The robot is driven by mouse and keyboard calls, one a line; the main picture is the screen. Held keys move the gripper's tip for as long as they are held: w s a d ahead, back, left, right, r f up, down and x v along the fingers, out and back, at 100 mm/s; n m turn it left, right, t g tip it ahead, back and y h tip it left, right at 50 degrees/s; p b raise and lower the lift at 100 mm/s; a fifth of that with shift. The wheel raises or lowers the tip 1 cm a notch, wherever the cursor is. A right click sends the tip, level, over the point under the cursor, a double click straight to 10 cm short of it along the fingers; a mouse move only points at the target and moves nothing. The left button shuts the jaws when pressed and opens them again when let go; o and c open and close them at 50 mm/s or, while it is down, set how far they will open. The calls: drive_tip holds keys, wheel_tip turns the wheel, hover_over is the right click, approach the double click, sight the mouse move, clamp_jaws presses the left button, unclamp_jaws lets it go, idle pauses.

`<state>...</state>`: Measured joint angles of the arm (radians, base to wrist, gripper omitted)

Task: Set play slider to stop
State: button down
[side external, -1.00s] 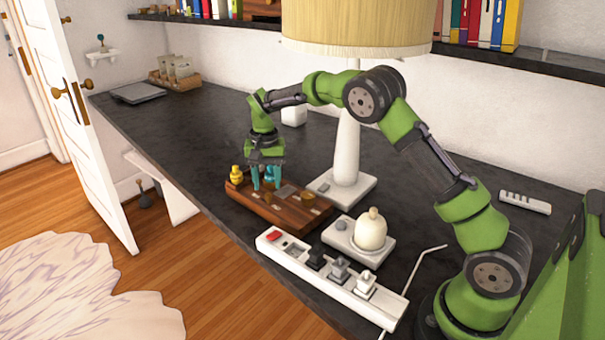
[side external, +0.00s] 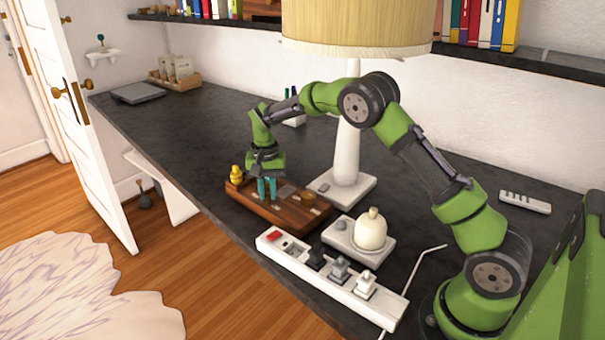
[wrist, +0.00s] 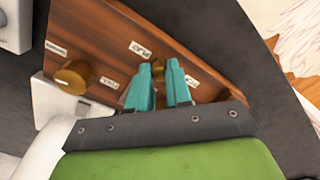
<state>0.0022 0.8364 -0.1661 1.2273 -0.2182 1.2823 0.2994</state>
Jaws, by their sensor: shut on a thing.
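The wooden panel (side external: 313,215) lies on the dark counter, and it fills much of the wrist view (wrist: 105,25). A label reading PLAY (wrist: 140,50) is on it, just beyond my fingertips. Another white label (wrist: 191,81) by the right finger is partly hidden and too blurred to read. My gripper (side external: 267,187) points down at the panel's left part, with its teal fingers close together. In the wrist view my gripper (wrist: 159,75) is shut on a small brownish piece, likely the play slider's handle, mostly hidden between the fingers.
A brass knob (wrist: 71,77) stands on the panel, left of my fingers in the wrist view. A lamp (side external: 347,150), a white device (side external: 340,240) and a power strip (side external: 330,277) stand close by.

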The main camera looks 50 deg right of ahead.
drive_tip(key=shift+w, duration=0.1)
drive_tip(key=shift+w+d, duration=0.1)
drive_tip(key=shift+w, duration=1.25)
drive_tip(key=c, duration=1)
unclamp_jaws()
drive_tip(key=shift+c, duration=0.2)
wheel_tip(320, 180, up, 17)
